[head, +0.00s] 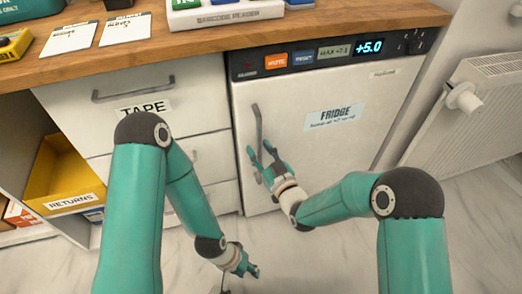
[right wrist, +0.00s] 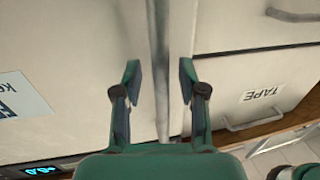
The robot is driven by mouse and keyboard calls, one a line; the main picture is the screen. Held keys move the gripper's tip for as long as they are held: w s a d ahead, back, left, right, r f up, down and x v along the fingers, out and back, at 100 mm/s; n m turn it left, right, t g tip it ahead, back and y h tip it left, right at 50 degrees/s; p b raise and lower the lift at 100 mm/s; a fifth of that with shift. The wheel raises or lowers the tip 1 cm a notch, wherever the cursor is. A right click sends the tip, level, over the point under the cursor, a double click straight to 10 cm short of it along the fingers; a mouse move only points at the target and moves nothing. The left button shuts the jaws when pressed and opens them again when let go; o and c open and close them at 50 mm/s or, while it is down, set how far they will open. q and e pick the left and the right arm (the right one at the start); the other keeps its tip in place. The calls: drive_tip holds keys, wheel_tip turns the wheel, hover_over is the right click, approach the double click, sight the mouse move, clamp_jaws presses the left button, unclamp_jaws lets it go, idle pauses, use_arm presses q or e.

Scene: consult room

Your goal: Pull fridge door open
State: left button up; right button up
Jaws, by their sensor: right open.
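The white fridge (head: 350,90) stands under the right part of the wooden counter, and its door looks shut. A blue and white FRIDGE label (head: 333,117) is on the door. Its grey vertical handle (head: 256,118) runs near the door's left edge. My right gripper (head: 260,158) is open at the handle's lower part. In the right wrist view, the handle (right wrist: 158,40) runs between the two spread fingers (right wrist: 159,75), with gaps on both sides. My left gripper (head: 248,268) is low over the floor, away from the fridge; its small fingers do not show clearly whether they are open.
A drawer labelled TAPE (head: 140,106) and more drawers are left of the fridge. A yellow RETURNS bin (head: 65,178) sits in an open shelf at far left. A white radiator (head: 470,110) is on the right. Pale floor (head: 320,255) lies open in front of the fridge.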

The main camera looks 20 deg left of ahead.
drive_tip(key=shift+w+a, duration=0.2)
clamp_jaws()
